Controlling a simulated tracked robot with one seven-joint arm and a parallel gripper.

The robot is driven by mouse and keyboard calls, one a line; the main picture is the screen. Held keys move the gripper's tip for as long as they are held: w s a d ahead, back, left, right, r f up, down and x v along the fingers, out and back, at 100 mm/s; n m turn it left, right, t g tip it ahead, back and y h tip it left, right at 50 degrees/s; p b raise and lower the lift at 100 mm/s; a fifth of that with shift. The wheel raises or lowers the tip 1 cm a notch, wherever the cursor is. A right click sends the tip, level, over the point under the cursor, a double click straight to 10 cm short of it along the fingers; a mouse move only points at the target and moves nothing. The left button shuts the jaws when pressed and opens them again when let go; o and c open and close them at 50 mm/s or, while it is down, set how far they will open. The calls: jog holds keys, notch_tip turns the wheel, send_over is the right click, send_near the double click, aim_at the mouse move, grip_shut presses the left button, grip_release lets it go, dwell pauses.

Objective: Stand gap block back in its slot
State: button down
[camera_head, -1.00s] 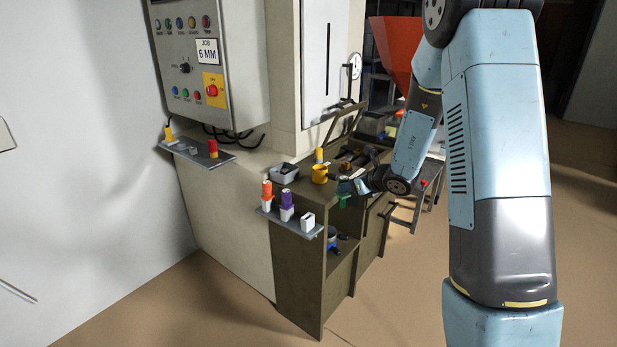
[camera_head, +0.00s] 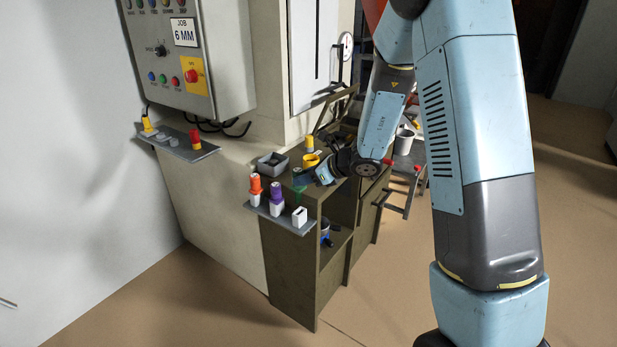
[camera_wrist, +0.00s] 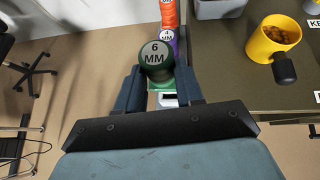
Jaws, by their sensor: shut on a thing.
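My gripper (camera_head: 304,179) is shut on a green gap block (camera_head: 299,188). In the wrist view, the block's dark green round top (camera_wrist: 155,58), marked 6 MM, sits between the two fingers (camera_wrist: 159,90). The small grey rack shelf (camera_head: 262,208) on the cabinet's side carries white holders. An orange block (camera_head: 255,184) and a purple block (camera_head: 276,192) stand in the left and middle holders. The right holder (camera_head: 299,216) is empty, and the held block is above it. The wrist view shows a pale bit of it below the fingers; the block's lower end is hidden there.
A yellow mug (camera_head: 311,160) and a grey bin (camera_head: 272,163) stand on the cabinet top close to my gripper. A control box (camera_head: 190,50) hangs on the left, above another shelf (camera_head: 200,153) with yellow and red knobs. Open floor lies in front.

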jog(key=shift+d+f, duration=0.15)
jog(key=shift+f, duration=1.35)
jog(key=shift+f, duration=2.85)
dwell(1.2)
jog(key=c, duration=0.6)
grip_release()
jog(key=shift+c, duration=0.2)
jog(key=shift+d, duration=0.15)
